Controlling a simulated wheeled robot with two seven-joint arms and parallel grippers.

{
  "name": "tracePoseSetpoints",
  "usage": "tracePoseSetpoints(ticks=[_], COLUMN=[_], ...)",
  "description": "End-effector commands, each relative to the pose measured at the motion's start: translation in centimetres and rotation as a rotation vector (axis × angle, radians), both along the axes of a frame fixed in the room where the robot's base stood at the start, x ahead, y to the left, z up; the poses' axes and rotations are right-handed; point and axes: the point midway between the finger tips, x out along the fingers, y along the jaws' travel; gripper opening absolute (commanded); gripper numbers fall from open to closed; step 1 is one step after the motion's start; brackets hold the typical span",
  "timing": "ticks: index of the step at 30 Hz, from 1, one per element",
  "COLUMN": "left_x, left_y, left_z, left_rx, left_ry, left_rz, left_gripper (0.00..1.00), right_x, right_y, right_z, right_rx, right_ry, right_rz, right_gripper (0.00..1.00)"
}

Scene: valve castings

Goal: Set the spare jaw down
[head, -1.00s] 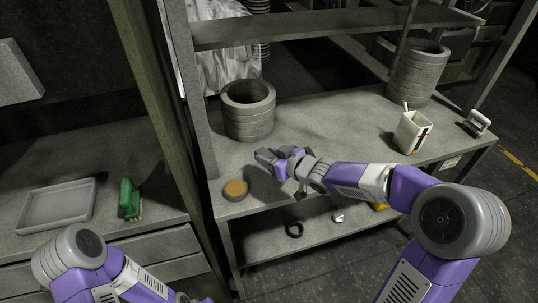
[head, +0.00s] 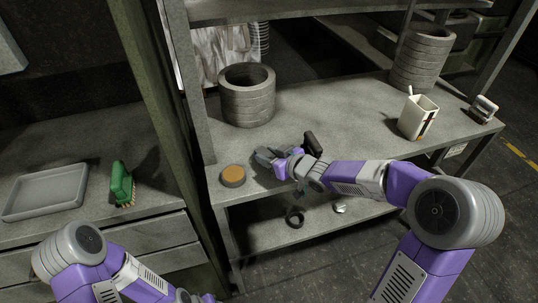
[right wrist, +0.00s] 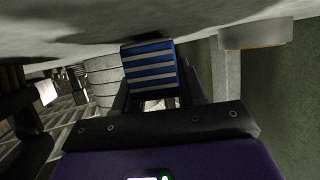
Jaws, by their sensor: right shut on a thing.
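My right gripper (head: 268,157) is at the front left of the bench top (head: 345,130), just right of a round grey tin with an orange-brown top (head: 233,175). In the right wrist view it is shut on a block with blue and grey stripes (right wrist: 150,68), which I take for the spare jaw. That view is upside down, with the bench surface along the top. The block's far end is at or very near the surface; I cannot tell if it touches. The tin also shows there (right wrist: 255,34). My left gripper is out of view; only its arm shows at lower left.
A stack of grey rings (head: 247,97) stands behind the gripper. A white box (head: 417,118), a small metal item (head: 484,108) and another ring stack (head: 420,58) are at the right. A grey tray (head: 45,192) and a green brush (head: 121,184) lie on the left counter.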

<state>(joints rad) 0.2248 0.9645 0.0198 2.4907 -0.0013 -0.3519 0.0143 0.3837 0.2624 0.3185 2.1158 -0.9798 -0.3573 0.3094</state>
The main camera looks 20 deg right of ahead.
Motion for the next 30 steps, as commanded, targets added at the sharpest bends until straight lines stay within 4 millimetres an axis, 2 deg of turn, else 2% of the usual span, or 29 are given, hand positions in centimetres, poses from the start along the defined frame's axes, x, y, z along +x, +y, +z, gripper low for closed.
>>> tracePoseSetpoints(ticks=[19,20,25,30], left_x=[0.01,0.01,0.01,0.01], left_y=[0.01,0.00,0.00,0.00], left_z=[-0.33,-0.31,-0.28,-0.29], left_rx=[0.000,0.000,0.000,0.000], left_ry=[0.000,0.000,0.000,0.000], left_rz=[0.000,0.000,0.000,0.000], left_gripper=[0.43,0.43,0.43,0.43], right_x=[0.08,0.08,0.05,0.03], right_y=[0.08,0.08,0.05,0.03], right_z=[-0.24,-0.21,-0.29,-0.38], right_rx=[0.002,0.002,0.001,0.001], right_ry=[-0.007,-0.007,-0.004,-0.002], right_rz=[0.002,0.002,0.000,0.000], right_gripper=[0.00,0.43,0.69,0.70])
